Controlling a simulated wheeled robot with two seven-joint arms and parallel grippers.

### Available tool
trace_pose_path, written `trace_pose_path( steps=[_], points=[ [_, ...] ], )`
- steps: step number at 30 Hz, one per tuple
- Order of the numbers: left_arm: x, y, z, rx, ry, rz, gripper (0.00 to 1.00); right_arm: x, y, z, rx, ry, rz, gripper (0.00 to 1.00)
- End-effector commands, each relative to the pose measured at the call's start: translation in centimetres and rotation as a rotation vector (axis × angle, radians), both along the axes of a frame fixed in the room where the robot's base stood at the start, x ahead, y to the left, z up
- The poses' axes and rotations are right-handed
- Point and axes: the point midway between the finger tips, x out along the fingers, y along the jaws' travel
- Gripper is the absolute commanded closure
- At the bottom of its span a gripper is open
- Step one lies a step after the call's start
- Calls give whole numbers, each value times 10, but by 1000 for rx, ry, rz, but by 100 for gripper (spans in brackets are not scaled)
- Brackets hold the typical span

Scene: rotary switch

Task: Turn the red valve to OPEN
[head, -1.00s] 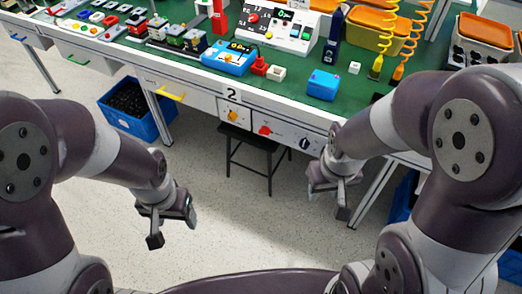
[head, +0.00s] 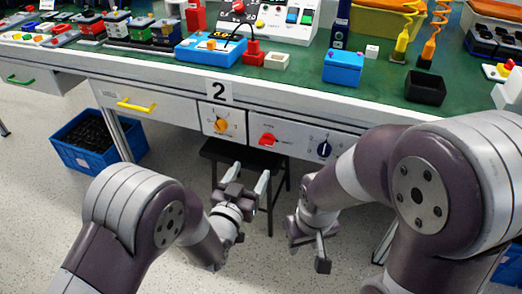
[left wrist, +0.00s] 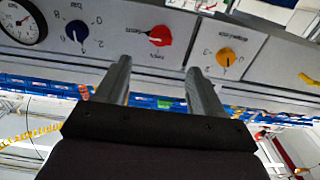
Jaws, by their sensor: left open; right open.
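The red valve (head: 267,139) is a small red handle on the white front panel below the bench top. Its handle lies roughly sideways, and its labels are too small to read. It also shows in the left wrist view (left wrist: 159,36), beyond and between my fingers. My left gripper (head: 249,176) is open and empty, below and in front of the panel, pointing toward it; its two fingers also show in the left wrist view (left wrist: 158,66), apart from the valve. My right gripper (head: 308,252) is open and empty, lower and further right, pointing down.
A yellow knob (head: 222,125) sits left of the valve and a dark blue knob (head: 324,149) right of it. A gauge (left wrist: 20,22) shows in the left wrist view. A black stool (head: 222,151) stands below the panel. The bench (head: 130,62) holds devices and boxes.

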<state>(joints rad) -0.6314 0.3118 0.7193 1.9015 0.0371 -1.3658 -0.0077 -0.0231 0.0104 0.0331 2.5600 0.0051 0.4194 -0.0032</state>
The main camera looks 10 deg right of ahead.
Motion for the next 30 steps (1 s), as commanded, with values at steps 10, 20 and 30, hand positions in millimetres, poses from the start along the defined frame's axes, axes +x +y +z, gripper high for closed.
trace_pose_path(
  steps=[10, 20, 30],
  points=[
    [69, -46, -5, 1, 1, 1, 32, 0, 0, -34, 0, 1, 0, 57],
    [87, -58, -1, 2, 2, 1, 32, 0, 0, -37, 0, 0, 0, 57],
    [86, -58, -1, 2, 3, 1, 88, 0, 0, -37, 0, 1, 0, 57]
  ],
)
